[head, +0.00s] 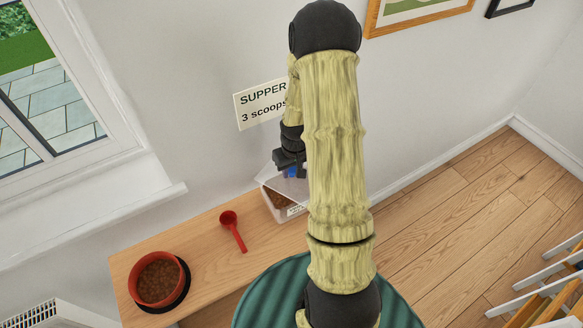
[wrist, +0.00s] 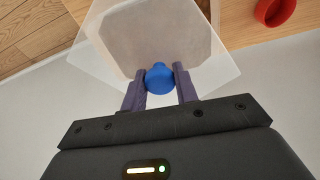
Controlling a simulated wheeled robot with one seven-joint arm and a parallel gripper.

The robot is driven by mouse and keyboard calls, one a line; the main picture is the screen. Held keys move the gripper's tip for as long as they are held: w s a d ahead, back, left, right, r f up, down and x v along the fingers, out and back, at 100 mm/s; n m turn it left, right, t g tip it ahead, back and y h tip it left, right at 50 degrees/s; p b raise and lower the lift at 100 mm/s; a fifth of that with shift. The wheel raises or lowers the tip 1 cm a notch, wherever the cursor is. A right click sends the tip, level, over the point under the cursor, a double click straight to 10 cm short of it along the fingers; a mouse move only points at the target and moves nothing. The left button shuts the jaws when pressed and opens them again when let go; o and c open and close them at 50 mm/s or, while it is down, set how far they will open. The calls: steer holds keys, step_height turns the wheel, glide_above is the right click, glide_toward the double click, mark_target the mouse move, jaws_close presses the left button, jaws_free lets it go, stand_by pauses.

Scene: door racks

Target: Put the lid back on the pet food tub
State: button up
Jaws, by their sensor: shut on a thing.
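The pet food tub (head: 292,212) stands near the far right end of the wooden bench, with brown kibble showing inside. My gripper (head: 290,168) is above the tub, partly hidden behind my arm. In the wrist view my gripper (wrist: 159,76) is shut on the blue knob (wrist: 159,80) of the translucent lid (wrist: 125,35). In the head view the lid (head: 283,186) looks tilted over the tub, leaving part of the opening uncovered. Whether the lid touches the tub's rim I cannot tell. My arm hides the tub's right side.
A red scoop (head: 232,228) lies on the bench (head: 205,245) left of the tub. A red bowl of kibble (head: 157,279) stands at the bench's left end. The wall with a supper sign (head: 262,104) is close behind. A green ribbed object (head: 268,295) is in front.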

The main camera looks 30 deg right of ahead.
mark_target(292, 176)
steer(key=shift+f+b, duration=0.85)
steer(key=shift+f, duration=0.55)
steer(key=shift+f, duration=0.1)
stand_by(1.2)
steer(key=o, duration=1.5)
steer(key=shift+o, duration=0.2)
steer(key=shift+r+p, duration=2.65)
steer(key=shift+r, duration=0.85)
